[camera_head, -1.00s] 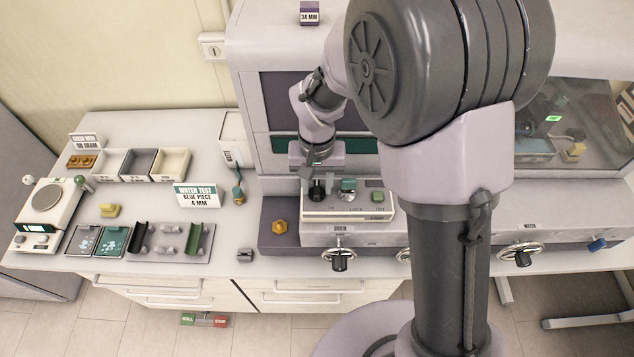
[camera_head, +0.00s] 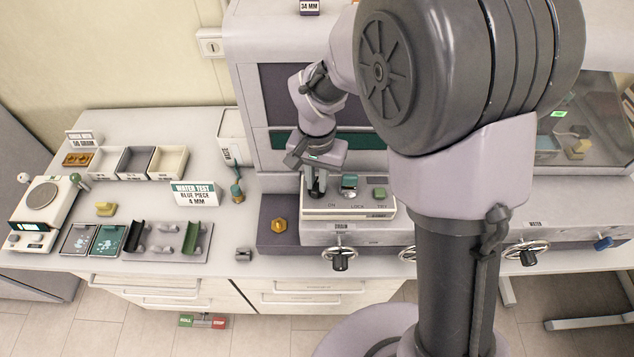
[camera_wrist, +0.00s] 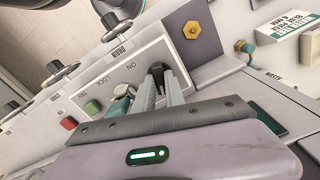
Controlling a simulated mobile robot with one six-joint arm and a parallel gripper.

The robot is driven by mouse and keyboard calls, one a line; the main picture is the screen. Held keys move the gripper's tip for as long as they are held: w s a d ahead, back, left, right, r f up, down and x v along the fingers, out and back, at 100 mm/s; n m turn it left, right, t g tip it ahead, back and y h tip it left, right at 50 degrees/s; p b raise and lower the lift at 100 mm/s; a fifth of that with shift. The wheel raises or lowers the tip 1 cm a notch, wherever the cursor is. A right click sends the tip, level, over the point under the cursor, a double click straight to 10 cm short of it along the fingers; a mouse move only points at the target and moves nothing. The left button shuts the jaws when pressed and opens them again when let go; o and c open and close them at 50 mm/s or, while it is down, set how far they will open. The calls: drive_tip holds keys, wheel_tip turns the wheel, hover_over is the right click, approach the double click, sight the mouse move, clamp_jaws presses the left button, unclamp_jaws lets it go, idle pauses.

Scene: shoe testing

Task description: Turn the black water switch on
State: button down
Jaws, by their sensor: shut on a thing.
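The black water switch (camera_wrist: 158,70) stands on the white control panel (camera_head: 347,213), at the end marked ON. In the wrist view my gripper (camera_wrist: 163,82) has its two grey fingers closed around the switch's sides. In the head view my gripper (camera_head: 316,188) points down at the panel's left end, and its fingers and wrist partly hide the switch. The exact angle of the switch is hard to tell. A teal knob (camera_head: 349,184) is beside it near the LOCK mark, and a green button (camera_head: 379,193) is at the right end.
A yellow hex knob (camera_head: 279,225) is left of the panel. Handwheels, one at the drain label (camera_head: 341,254), line the machine's front below. A water test sign (camera_head: 195,193), bins and a scale (camera_head: 38,205) stand on the left table. The machine's upper body rises behind my gripper.

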sight(317, 184)
drive_tip(key=m+b, duration=0.4)
drive_tip(key=m, duration=0.3)
drive_tip(key=shift+f+b, duration=0.15)
drive_tip(key=shift+b, duration=0.15)
drive_tip(key=m+b, duration=0.2)
drive_tip(key=m, duration=0.3)
drive_tip(key=shift+b, duration=0.4)
drive_tip(key=shift+m+b, duration=0.55)
drive_tip(key=shift+m, duration=0.65)
drive_tip(key=shift+r, duration=0.2)
drive_tip(key=c, duration=1.4)
unclamp_jaws()
wheel_tip(317, 184, up, 17)
drive_tip(key=p, duration=0.4)
drive_tip(key=shift+r+p, duration=0.2)
drive_tip(key=shift+p, duration=0.1)
